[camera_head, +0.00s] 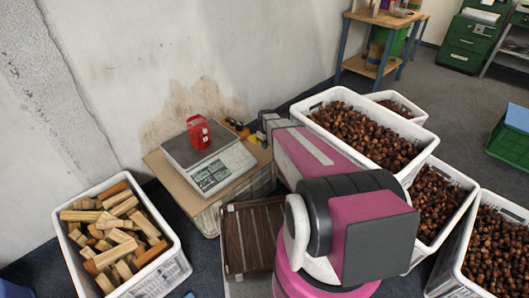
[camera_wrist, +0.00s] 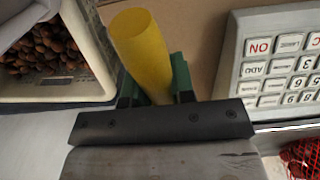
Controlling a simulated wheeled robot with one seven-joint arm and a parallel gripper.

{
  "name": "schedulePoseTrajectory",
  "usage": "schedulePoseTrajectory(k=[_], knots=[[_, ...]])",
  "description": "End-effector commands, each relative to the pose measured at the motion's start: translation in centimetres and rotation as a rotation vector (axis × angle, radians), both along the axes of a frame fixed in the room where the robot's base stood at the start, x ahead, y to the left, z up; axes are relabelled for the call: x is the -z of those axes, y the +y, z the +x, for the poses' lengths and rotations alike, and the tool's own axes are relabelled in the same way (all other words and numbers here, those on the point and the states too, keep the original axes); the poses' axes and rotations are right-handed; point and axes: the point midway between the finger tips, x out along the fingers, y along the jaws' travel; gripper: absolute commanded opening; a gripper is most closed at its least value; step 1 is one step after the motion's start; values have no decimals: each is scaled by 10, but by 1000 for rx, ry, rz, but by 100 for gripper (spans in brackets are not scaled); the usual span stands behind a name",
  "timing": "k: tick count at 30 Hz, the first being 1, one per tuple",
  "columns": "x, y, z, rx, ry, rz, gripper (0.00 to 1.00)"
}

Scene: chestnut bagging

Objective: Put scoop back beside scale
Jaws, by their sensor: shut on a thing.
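The wrist view shows a thick yellow handle (camera_wrist: 140,45), apparently the scoop's, between the green fingers of my gripper (camera_wrist: 155,88). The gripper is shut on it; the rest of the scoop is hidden. The scale (camera_head: 212,168) stands on a brown board (camera_head: 168,172) by the wall in the head view. Its keypad side (camera_wrist: 252,75) shows at the right of the wrist view, apart from the handle. In the head view my gripper is mostly hidden by my arm, near the scale's right side.
A red item (camera_head: 198,132) sits on the scale. A white crate of wood blocks (camera_head: 178,268) stands at left. Several white crates of chestnuts stand at right, one close behind my arm (camera_head: 425,150).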

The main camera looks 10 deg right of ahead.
Motion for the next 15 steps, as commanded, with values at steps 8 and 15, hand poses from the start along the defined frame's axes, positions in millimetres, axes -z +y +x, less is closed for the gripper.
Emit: schedulePoseTrajectory(k=[8,15], knots=[[30,0,1,0,0,0,0],[57,0,1,1,0,0,0]])
